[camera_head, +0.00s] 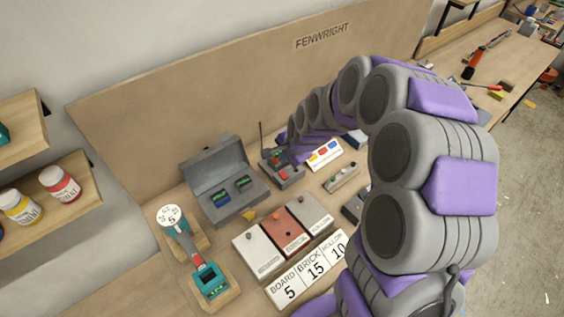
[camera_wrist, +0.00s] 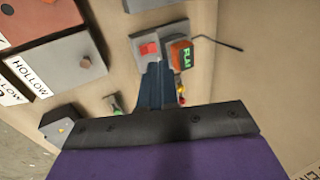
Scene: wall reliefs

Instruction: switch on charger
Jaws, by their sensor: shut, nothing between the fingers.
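A small grey unit with a red switch, which I take as the charger (camera_head: 290,181), stands on the bench below the back panel. In the wrist view the charger (camera_wrist: 145,37) shows its red square face, and an orange block with green lettering like "FLAT" (camera_wrist: 181,56) sits beside it. A thin dark rod sticks out past the block. My gripper (camera_wrist: 157,66) is shut and empty, with its dark fingers pointing at the charger, just below the red switch. Whether the fingertips touch it is unclear. In the head view my arm hides part of the area.
An open grey case (camera_head: 223,184) stands left of the charger. White, brick-red and grey boxes (camera_head: 287,232) sit in front, with number cards (camera_head: 310,271). A white panel with coloured buttons (camera_head: 325,154) is to the right. A teal handheld tool (camera_head: 208,280) lies front left.

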